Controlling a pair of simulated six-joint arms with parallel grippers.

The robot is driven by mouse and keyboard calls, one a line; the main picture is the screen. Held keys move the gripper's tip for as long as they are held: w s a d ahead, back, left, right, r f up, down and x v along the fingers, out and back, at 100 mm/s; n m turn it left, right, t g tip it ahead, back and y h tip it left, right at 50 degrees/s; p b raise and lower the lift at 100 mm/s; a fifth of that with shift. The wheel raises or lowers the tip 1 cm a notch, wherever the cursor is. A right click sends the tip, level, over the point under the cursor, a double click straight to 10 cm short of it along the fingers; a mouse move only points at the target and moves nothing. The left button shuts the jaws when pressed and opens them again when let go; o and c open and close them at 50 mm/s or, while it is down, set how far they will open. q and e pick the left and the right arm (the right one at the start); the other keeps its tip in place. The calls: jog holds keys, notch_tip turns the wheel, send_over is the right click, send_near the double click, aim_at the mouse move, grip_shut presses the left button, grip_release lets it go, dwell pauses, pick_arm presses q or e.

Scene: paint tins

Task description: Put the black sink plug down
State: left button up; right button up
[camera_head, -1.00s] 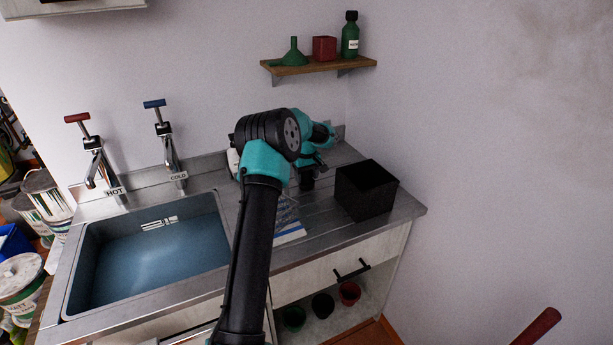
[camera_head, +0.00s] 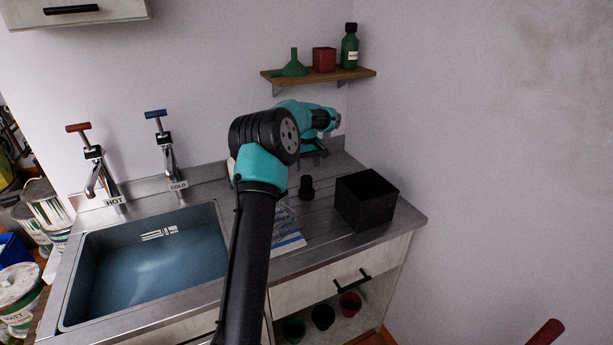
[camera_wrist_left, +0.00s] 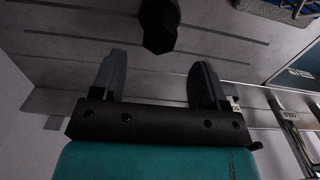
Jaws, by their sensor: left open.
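The black sink plug (camera_head: 306,188) stands upright on the ribbed steel drainer (camera_head: 330,208), left of a black open box (camera_head: 367,199). It also shows in the left wrist view (camera_wrist_left: 159,25), at the top edge beyond the fingertips and partly cut off. My left gripper (camera_head: 314,152) is above and behind the plug, clear of it. In the wrist view my left gripper (camera_wrist_left: 160,62) has its fingers apart with nothing between them. My right gripper is not in view.
The sink basin (camera_head: 150,262) lies left, with hot (camera_head: 97,172) and cold (camera_head: 167,152) taps behind. A blue-and-white item (camera_head: 289,242) lies on the drainer beside my arm. A wall shelf (camera_head: 320,76) holds a funnel, a red box and a bottle.

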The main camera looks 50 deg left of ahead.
pick_arm(q)
jog(key=shift+r, duration=1.4)
